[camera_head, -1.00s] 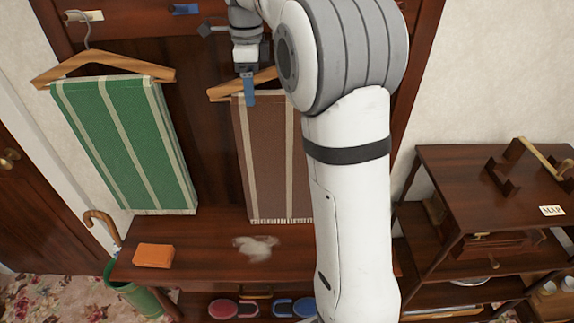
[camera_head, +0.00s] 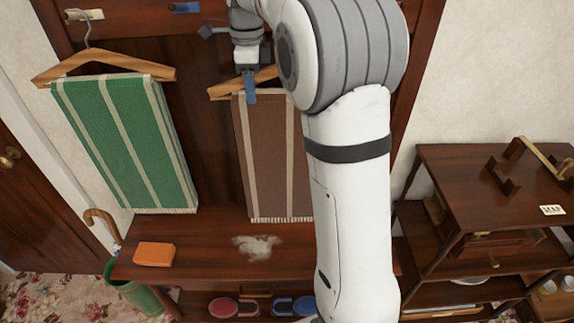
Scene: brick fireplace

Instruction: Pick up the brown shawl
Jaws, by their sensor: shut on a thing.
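The brown shawl (camera_head: 262,160) with pale stripes and a fringed lower edge hangs folded over a wooden hanger (camera_head: 228,90) in front of the dark panel. My gripper (camera_head: 250,97) points down at the shawl's top fold, near the left part of the hanger. Its blue fingertips are shut on the shawl there. My arm hides the right side of the shawl and most of its hanger.
A green striped shawl (camera_head: 125,145) hangs on another hanger (camera_head: 165,72) at left. Below, a wooden bench (camera_head: 205,255) carries an orange box (camera_head: 154,254) and a grey fluffy thing (camera_head: 257,246). A green umbrella stand (camera_head: 135,290) is at left, a dark shelf unit (camera_head: 480,180) at right.

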